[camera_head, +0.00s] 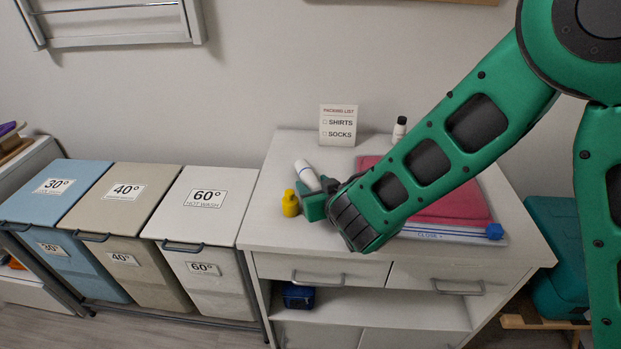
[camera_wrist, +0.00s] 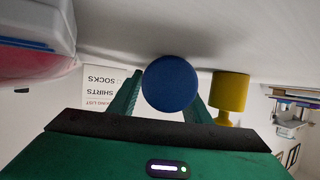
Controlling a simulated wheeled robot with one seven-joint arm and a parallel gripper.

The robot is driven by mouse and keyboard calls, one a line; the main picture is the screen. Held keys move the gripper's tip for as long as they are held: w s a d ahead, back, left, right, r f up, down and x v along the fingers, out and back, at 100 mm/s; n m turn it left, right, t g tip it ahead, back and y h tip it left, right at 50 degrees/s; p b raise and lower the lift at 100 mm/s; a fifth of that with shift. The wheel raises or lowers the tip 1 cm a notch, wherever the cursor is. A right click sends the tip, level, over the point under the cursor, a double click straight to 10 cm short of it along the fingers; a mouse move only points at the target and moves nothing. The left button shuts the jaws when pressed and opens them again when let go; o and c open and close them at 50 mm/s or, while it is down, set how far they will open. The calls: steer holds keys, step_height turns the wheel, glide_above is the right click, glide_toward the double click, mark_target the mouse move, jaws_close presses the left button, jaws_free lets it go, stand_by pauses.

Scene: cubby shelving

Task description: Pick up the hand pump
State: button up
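The hand pump seems to be the white tube (camera_head: 307,175) lying on the dresser top at the front of my gripper (camera_head: 319,198). Its far part shows in the head view, and my gripper hides the rest. In the wrist view, upside down, its round blue end (camera_wrist: 170,84) faces me between the two green fingers of my gripper (camera_wrist: 164,100). The fingers are spread, one on each side of the blue end. They look very close to it, but I see no clear grip on it.
A yellow object (camera_head: 290,204) stands just left of my gripper, also in the wrist view (camera_wrist: 230,92). A packing list card (camera_head: 338,125) and a small bottle (camera_head: 399,129) stand behind. A bag with red contents (camera_head: 450,207) lies right. Laundry bins (camera_head: 205,200) stand left.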

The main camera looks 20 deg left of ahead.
jaws_close()
steer(key=shift+r, duration=0.1)
